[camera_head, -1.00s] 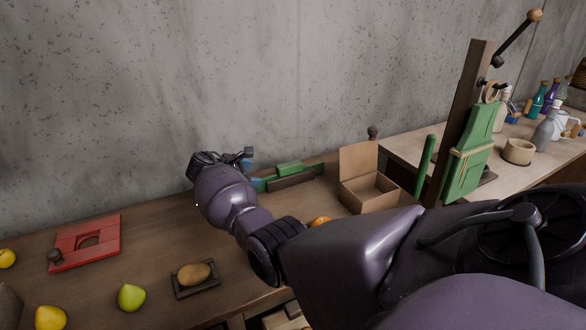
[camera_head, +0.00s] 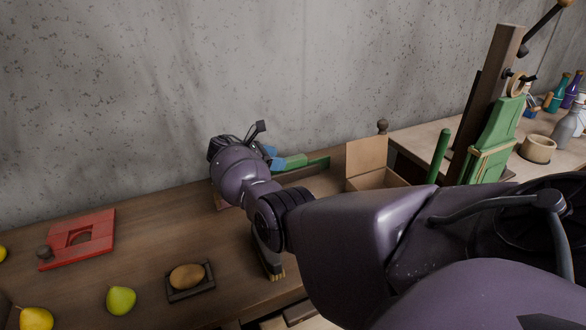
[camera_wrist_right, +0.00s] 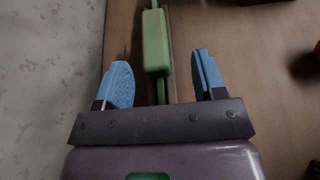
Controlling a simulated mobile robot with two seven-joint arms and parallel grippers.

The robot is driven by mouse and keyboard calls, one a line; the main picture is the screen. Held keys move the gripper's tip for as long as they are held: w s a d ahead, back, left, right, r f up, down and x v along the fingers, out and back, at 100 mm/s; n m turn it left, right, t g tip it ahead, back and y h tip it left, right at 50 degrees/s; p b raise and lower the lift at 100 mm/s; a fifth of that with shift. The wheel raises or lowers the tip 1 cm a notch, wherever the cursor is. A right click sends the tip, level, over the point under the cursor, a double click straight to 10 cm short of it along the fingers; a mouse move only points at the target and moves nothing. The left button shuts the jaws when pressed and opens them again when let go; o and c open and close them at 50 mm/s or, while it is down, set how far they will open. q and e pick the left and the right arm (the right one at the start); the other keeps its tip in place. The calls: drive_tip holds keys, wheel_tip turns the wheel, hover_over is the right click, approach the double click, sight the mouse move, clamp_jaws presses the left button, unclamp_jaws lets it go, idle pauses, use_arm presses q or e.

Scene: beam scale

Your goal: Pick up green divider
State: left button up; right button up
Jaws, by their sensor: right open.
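A long green bar with a thicker green block on it, which I take for the green divider (camera_head: 318,163), lies on the table along the back wall. My right gripper (camera_head: 268,157) is above its left end, and the arm hides part of it. In the right wrist view the divider's green block (camera_wrist_right: 155,42) is ahead of my open right gripper (camera_wrist_right: 161,85), in line with the space between the blue fingers. The fingers stand apart on either side of that line, with nothing held. My left gripper is not in view.
An open cardboard box (camera_head: 367,158) stands right of the divider. A green panel (camera_head: 497,137) on a wooden post and an upright green rod (camera_head: 438,156) stand further right. A red plate (camera_head: 78,238), a potato on a dark tray (camera_head: 205,285) and pears lie left.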

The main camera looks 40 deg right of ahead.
sight(293, 157)
drive_tip(key=shift+w+b+x, duration=0.2)
drive_tip(key=shift+x, duration=1.15)
drive_tip(key=shift+w+b+x, duration=0.2)
drive_tip(key=shift+x, duration=1.2)
drive_tip(key=shift+d+r, duration=0.15)
drive_tip(key=shift+r, duration=0.05)
drive_tip(key=c, duration=1.1)
drive_tip(key=shift+r, duration=0.1)
